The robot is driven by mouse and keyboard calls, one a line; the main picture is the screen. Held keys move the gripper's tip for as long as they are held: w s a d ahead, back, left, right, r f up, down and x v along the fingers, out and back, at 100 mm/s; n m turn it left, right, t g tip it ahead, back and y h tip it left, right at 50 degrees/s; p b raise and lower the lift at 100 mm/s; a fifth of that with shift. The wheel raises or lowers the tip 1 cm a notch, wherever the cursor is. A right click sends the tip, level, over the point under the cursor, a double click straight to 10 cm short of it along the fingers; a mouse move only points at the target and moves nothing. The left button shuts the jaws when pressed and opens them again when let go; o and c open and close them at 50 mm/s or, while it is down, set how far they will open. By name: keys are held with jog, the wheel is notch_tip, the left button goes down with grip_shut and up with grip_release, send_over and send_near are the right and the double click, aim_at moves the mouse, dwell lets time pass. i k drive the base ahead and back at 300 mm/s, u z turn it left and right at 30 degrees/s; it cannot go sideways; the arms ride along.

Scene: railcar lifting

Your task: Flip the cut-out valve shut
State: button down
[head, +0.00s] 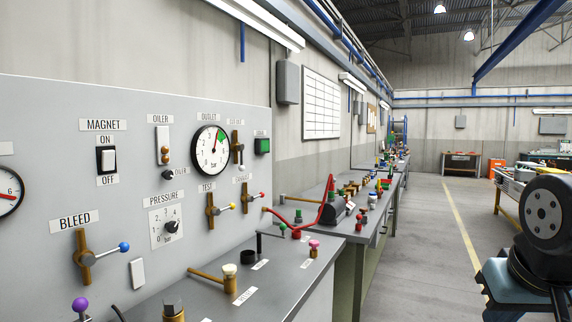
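A grey wall panel (130,200) on the left carries several small brass valves with lever handles. A valve (237,148) just right of the outlet gauge (210,150) has a label above it that may read cut-out, but it is too small to read surely. Its lever appears to hang downward. Below it, a valve with a red knob (262,195) has its lever out to the right; its label is also too small to read. The test valve (213,210) has a yellow knob and the bleed valve (84,255) a blue one. My gripper is not in view.
A grey bench (285,270) with a brass fitting (213,279), a pink-topped knob (313,246) and a red hose (300,221) stands below the panel. The floor (430,240) to the right is open. My arm shows at the right edge.

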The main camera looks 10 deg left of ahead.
aim_at(241, 147)
jog(key=u, duration=0.05)
jog(key=i, duration=0.85)
jog(key=u, duration=0.6)
